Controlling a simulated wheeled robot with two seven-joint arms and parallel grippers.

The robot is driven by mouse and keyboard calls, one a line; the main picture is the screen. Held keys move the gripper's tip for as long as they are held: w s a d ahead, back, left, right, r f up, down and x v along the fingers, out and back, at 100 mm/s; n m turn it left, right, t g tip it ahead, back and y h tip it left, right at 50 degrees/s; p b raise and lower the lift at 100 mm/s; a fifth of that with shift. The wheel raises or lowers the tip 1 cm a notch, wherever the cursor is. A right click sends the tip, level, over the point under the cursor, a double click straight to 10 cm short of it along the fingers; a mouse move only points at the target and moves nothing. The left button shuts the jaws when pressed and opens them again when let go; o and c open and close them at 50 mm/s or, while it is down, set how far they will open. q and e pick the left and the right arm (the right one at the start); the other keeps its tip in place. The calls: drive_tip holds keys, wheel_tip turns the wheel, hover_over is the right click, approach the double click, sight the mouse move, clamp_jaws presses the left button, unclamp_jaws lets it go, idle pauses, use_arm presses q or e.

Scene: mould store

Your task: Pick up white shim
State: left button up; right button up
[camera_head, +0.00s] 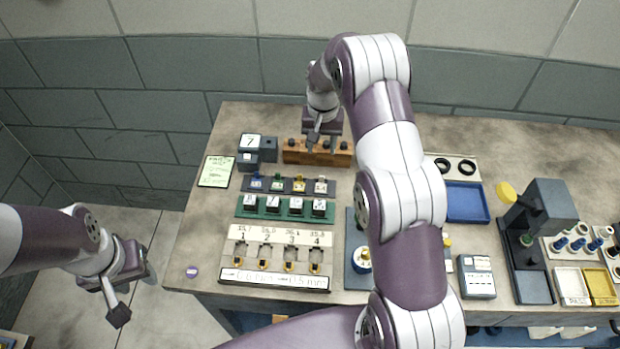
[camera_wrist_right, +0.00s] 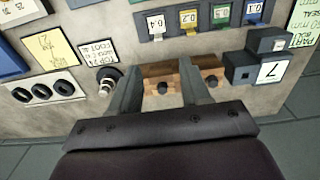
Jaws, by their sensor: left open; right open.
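The white shim (camera_head: 320,186) is at the right end of a dark strip holder (camera_head: 308,188), beside yellow, green and blue shims. In the right wrist view the white shim (camera_wrist_right: 156,24), tagged 0.4, is beyond the fingertips, near the top. My right gripper (camera_head: 324,138) is open and empty above the wooden block with dark knobs (camera_head: 300,153), behind the shim strip. The block shows between its fingers (camera_wrist_right: 160,78) in the wrist view. My left gripper (camera_head: 117,304) hangs off the table's left side, with nothing seen in it.
A green holder (camera_head: 250,211) and a numbered board (camera_head: 240,233) stand in front of the strip. Dark blocks with a 7 card (camera_head: 250,141) are left of the wooden block. My right arm hides the table's middle. A blue tray (camera_head: 466,200) and a dark press (camera_head: 545,210) are right.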

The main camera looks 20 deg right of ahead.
wheel_tip(320, 180, down, 3)
drive_tip(key=p, duration=0.2)
hover_over(322, 177)
wheel_tip(322, 177, down, 4)
drive_tip(key=shift+f+p, duration=0.15)
drive_tip(key=shift+p, duration=0.2)
wheel_tip(322, 177, down, 5)
drive_tip(key=p, duration=0.2)
drive_tip(key=shift+p, duration=0.4)
drive_tip(key=shift+w+f, duration=0.1)
drive_tip(key=shift+f, duration=0.1)
drive_tip(key=shift+a, duration=0.1)
drive_tip(key=c, duration=0.6)
clamp_jaws()
